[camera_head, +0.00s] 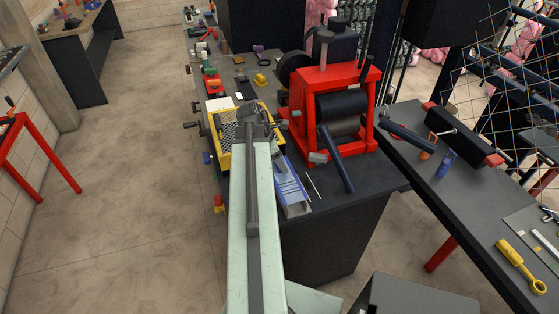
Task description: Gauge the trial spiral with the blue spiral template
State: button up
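My pale green arm reaches forward from the bottom of the view. My gripper (256,118) is small and dark at its far end, over the yellow tray (224,154). I cannot tell whether it is open or shut, or whether it holds anything. A long blue piece with pale markings (290,187) lies on the dark bench just right of my arm; it may be the blue spiral template. Thin pale rods (312,185) lie beside it, and one may be the trial spiral, but they are too small to tell. My arm hides part of the tray.
A red-framed roller machine (322,105) with a dark handle stands right of my gripper. Small tools crowd the bench's left edge. A right-hand table (465,205) holds a small blue object (446,163) and a yellow tool (521,266). The floor at left (120,200) is clear.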

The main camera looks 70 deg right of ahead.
jog(key=shift+f, duration=0.15)
jog(key=o, duration=1.7)
jog(key=shift+c, duration=0.2)
jog(key=p+v, duration=0.7)
jog(key=shift+r, duration=0.35)
jog(key=shift+w, duration=0.1)
